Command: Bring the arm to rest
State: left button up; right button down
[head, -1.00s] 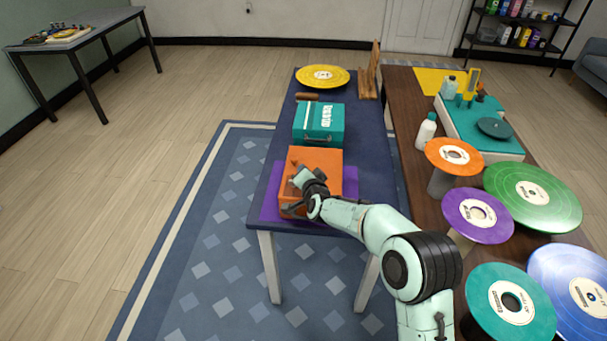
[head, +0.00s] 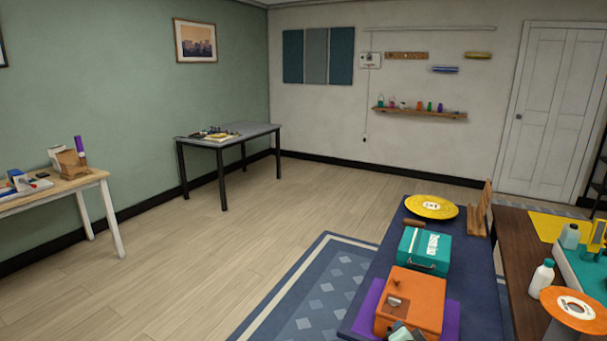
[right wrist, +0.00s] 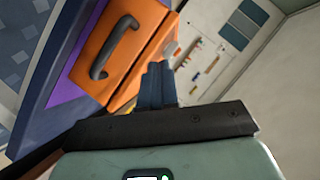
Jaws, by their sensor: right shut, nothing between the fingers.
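My right gripper (head: 405,334) shows only in part at the bottom edge of the head view, in front of the near side of the orange case (head: 418,297). In the right wrist view its dark fingers (right wrist: 157,84) are together with nothing between them. The orange case lies on a purple mat (head: 367,318) on the navy table (head: 478,265). Its dark handle (right wrist: 113,45) faces the wrist camera, and there is a visible gap between fingers and handle. My left gripper is not in view.
A teal case (head: 425,250) and a yellow record (head: 431,206) sit farther back on the navy table. Open wooden floor lies to the left.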

notch_tip(320, 180, down, 10)
jog(key=s+n+g, duration=0.1)
jog(key=s+g, duration=0.1)
jog(key=s, duration=0.1)
jog(key=s+a+f+n+g+y, duration=0.2)
jog(key=s+a+f+g, duration=0.2)
jog(key=s+f, duration=0.8)
jog(key=s+a+f+n+g+y, duration=0.15)
jog(key=s+a+f+g, duration=0.25)
jog(key=s+f, duration=0.9)
jog(key=s+a+n+g+y, duration=0.1)
jog(key=s+a+g, duration=0.1)
jog(key=s, duration=0.7)
jog(key=s+a+n+g+y, duration=0.1)
jog(key=s+a+n+g, duration=0.15)
jog(key=s, duration=0.75)
pick_arm(q)
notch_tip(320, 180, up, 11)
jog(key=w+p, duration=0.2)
jog(key=p, duration=1)
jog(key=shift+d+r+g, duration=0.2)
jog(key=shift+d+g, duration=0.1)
pick_arm(e)
notch_tip(320, 180, up, 12)
jog(key=shift+w+a+m, duration=0.2)
jog(key=shift+a+m, duration=0.1)
jog(key=shift+m, duration=0.1)
